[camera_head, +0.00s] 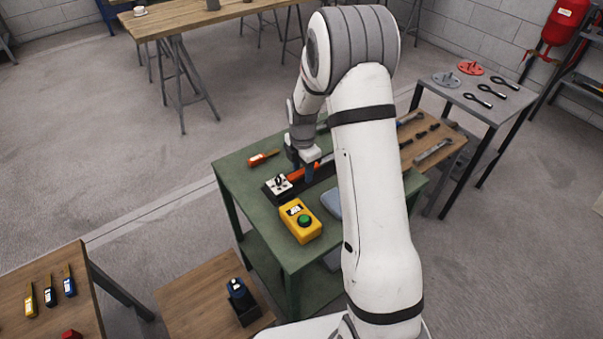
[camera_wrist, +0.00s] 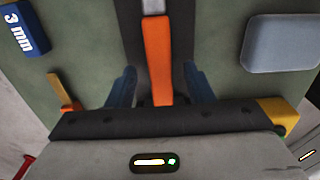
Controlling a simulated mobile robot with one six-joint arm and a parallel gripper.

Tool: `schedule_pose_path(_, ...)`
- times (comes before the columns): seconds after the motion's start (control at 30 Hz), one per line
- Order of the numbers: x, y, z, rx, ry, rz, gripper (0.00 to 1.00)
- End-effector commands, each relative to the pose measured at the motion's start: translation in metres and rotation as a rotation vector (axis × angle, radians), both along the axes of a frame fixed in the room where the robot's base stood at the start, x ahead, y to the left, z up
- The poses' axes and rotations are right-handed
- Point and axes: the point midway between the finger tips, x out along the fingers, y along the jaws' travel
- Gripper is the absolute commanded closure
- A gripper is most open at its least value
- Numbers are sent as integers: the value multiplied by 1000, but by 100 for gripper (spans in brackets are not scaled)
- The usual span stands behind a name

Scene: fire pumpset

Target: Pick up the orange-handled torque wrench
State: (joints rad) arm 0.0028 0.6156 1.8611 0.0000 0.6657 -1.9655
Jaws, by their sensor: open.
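The torque wrench's orange handle (camera_wrist: 157,58) runs lengthwise through the middle of the wrist view, with a grey metal part at its upper end. It lies along a dark strip (camera_wrist: 132,25) on the green table. My gripper (camera_wrist: 159,69) is open, with one dark finger on each side of the handle and gaps between. In the head view my gripper (camera_head: 304,168) is low over the table at the orange handle (camera_head: 296,174). My arm hides the wrench's far part there. I cannot tell the fingertips' exact height.
A yellow box with a green button (camera_head: 301,222) and a white block with a black knob (camera_head: 279,186) are near my gripper. A small red-orange tool (camera_head: 263,157) lies behind. The wrist view also shows a blue "3 mm" block (camera_wrist: 24,30) and a grey-blue pad (camera_wrist: 282,42).

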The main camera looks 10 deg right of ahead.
Motion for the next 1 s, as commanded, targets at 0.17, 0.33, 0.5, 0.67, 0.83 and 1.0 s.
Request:
schedule_pose_path(0.17, 0, 0, -6, 0, -1, 0, 53)
schedule_pose_path(0.33, 0, 0, -6, 0, -1, 0, 57)
schedule_pose_path(0.5, 0, 1, -5, 0, -1, 0, 71)
schedule_pose_path(0.67, 0, 1, -5, 0, -1, 1, 84)
schedule_pose_path(0.83, 0, 1, -5, 0, -1, 1, 98)
schedule_pose_path(1.0, 0, 1, -5, 0, -1, 1, 100)
